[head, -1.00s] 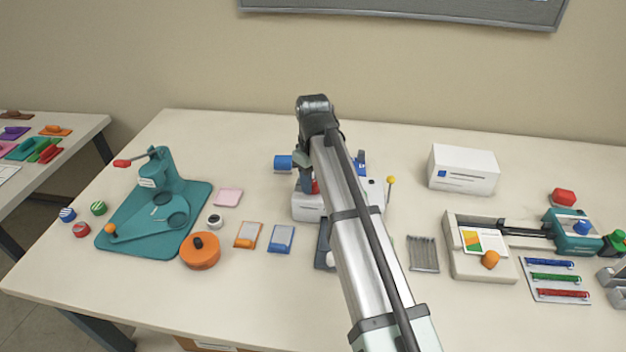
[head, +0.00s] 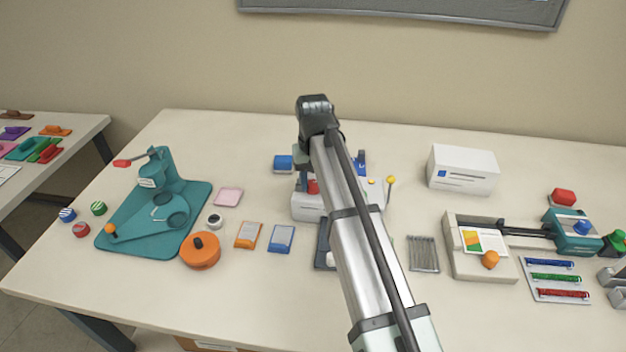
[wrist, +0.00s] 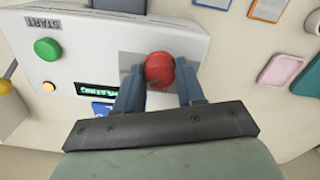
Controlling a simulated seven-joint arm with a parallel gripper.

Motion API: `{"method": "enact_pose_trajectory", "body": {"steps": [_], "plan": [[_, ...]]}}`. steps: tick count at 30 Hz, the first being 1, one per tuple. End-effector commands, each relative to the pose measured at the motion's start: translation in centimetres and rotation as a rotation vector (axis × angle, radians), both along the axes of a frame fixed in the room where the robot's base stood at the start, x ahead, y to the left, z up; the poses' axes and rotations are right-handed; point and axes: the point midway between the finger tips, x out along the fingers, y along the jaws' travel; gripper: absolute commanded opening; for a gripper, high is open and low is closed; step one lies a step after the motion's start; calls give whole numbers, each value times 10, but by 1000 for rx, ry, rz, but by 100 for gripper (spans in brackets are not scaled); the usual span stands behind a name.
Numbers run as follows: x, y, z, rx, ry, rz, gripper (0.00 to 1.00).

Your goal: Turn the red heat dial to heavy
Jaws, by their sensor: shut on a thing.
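The red heat dial (wrist: 159,70) sits on a grey plate on the white laminator (wrist: 100,35). In the wrist view my gripper (wrist: 160,82) has one blue-grey finger on each side of the dial and is shut on it. In the head view the dial (head: 313,187) shows as a small red patch on the laminator (head: 306,208), partly behind my arm. The dial's setting marks cannot be read.
The laminator also carries a green START button (wrist: 47,49) and a dark display (wrist: 100,90) with green lettering. A blue roll (head: 283,162) stands close by at the left. Orange and blue packets (head: 281,238) lie in front.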

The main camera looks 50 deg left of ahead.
Motion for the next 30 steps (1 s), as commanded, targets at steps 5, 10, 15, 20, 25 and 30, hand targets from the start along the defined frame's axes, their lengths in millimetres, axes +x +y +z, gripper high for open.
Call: {"method": "enact_pose_trajectory", "body": {"steps": [5, 10, 15, 20, 25, 30], "plan": [[0, 0, 1, 1, 0, -6, 8], [0, 0, 1, 1, 0, -6, 8], [0, 0, 0, 1, 0, -5, 47], [0, 0, 0, 1, 0, -5, 62], [0, 0, 0, 0, 0, -5, 64], [0, 0, 3, 1, 0, -4, 64]]}}
